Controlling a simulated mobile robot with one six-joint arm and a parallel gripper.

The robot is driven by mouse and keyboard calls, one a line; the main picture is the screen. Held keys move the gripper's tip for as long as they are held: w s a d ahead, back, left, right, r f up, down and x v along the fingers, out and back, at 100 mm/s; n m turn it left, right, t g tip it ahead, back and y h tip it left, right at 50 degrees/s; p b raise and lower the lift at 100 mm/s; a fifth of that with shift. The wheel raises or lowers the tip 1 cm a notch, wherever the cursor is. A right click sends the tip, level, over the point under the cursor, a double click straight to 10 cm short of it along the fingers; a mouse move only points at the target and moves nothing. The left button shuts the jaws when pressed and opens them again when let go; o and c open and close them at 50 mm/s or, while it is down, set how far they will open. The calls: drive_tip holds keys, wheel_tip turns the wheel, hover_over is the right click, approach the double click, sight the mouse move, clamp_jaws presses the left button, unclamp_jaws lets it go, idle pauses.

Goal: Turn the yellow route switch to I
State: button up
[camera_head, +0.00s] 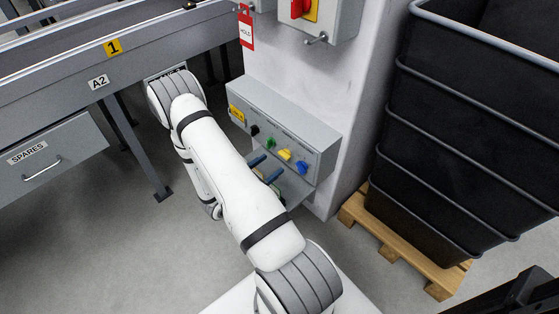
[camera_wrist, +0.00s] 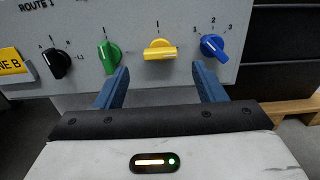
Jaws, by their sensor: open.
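The yellow route switch (camera_wrist: 160,49) is on the grey panel in the wrist view, with its handle lying roughly level and a mark "I" above it. It also shows in the head view (camera_head: 285,155), between the green and blue switches. My gripper (camera_wrist: 160,78) is open, its two blue fingers pointing at the panel, one to the left of and one to the right of the yellow switch, a little below it. Nothing is between the fingers. In the head view my gripper (camera_head: 267,167) is partly hidden behind my arm.
The black switch (camera_wrist: 57,63) and green switch (camera_wrist: 108,56) stand left of the yellow one; the blue switch (camera_wrist: 214,46) stands close on the right. Black crates (camera_head: 450,140) on a wooden pallet (camera_head: 395,243) are to the right. A conveyor (camera_head: 120,50) runs at left.

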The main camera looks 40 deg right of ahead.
sight(285, 155)
drive_tip(key=d, duration=0.2)
drive_tip(key=d+b, duration=0.1)
drive_tip(key=d, duration=0.2)
drive_tip(key=shift+w+d, duration=0.2)
drive_tip(key=shift+d, duration=0.15)
drive_tip(key=shift+c, duration=0.3)
drive_tip(key=shift+a, duration=0.1)
drive_tip(key=c, duration=0.9)
